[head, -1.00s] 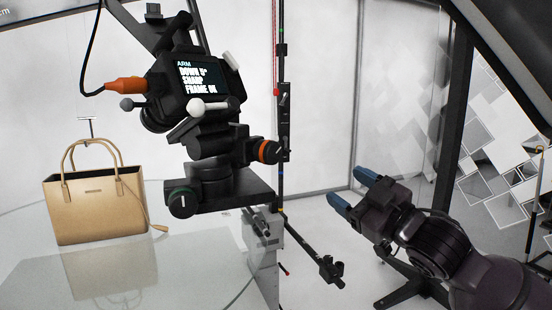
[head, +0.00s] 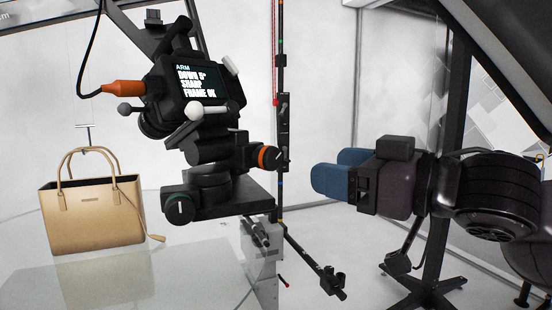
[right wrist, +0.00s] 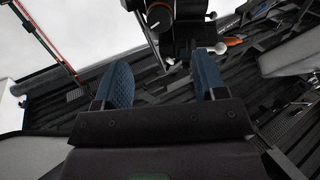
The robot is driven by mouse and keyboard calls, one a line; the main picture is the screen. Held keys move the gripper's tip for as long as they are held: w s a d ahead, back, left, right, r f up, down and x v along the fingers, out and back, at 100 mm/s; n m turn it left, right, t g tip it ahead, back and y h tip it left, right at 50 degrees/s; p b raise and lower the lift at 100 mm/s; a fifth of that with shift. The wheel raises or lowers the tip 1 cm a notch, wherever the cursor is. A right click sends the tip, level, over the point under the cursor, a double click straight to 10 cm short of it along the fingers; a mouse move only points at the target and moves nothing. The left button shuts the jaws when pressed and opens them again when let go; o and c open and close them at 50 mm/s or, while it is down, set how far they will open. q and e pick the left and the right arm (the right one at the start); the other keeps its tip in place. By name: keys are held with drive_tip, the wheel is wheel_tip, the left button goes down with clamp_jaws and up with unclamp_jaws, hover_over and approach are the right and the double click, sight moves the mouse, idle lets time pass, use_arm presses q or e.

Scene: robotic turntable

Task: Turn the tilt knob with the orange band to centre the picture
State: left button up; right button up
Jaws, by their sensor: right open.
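The tilt knob (head: 268,157) with the orange band sticks out to the right of the black camera head. It also shows near the top of the right wrist view (right wrist: 159,15). My left gripper is not in view.
A tan handbag (head: 95,215) is on the glass turntable (head: 215,262) at left. A thin upright pole (head: 282,65) stands just behind the knob. An orange plug and cable (head: 124,87) join the camera.

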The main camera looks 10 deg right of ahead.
sight(275, 159)
drive_tip(key=x, duration=1)
drive_tip(key=shift+w+a+b, duration=0.25)
drive_tip(key=shift+w+b, duration=0.05)
drive_tip(key=shift+b, duration=0.1)
drive_tip(key=shift+c, duration=0.5)
